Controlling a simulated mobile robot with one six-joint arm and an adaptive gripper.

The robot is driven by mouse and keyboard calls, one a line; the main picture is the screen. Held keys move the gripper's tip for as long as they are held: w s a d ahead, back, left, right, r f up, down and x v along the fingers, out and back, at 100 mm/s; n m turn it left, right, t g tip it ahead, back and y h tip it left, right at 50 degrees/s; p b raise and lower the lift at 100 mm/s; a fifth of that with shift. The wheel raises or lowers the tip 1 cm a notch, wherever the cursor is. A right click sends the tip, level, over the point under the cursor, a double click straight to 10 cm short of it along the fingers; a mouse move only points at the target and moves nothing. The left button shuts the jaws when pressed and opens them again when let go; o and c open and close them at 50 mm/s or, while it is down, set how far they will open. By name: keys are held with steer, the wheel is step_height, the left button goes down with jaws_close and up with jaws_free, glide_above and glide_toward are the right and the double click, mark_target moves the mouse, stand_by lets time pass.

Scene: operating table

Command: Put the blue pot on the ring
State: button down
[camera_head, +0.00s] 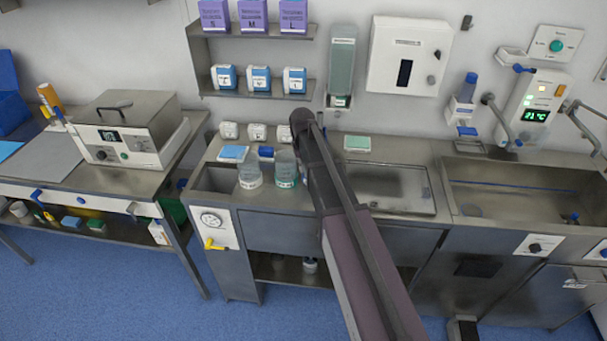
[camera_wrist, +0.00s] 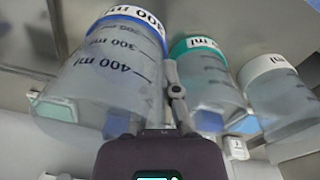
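The blue pot (camera_wrist: 110,75) is a clear container with a blue band and dark volume marks, large at left in the wrist view. In the head view it cannot be made out; my arm covers that part of the counter. My gripper (camera_wrist: 172,90) is at the blue pot, with one finger visible between it and the teal-banded pot (camera_wrist: 208,85). The other finger is not clearly visible, so I cannot tell whether the gripper is closed on the pot. I cannot clearly identify the ring in either view.
The teal-banded pot (camera_head: 285,170) and a white-banded pot (camera_head: 249,175) stand on the counter, left of my arm. A pale green pad (camera_head: 357,143) lies at the back.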

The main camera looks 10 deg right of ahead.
mark_target(304, 179)
steer(key=shift+w+f+b, duration=0.15)
steer(key=shift+f+b, duration=0.75)
steer(key=shift+f, duration=0.05)
steer(key=shift+w+f+b, duration=0.1)
steer(key=shift+f+b, duration=0.8)
steer(key=shift+f, duration=0.15)
steer(key=c, duration=0.8)
jaws_free()
step_height(304, 179, up, 12)
steer(key=p, duration=1.2)
steer(key=shift+a+r, duration=0.2)
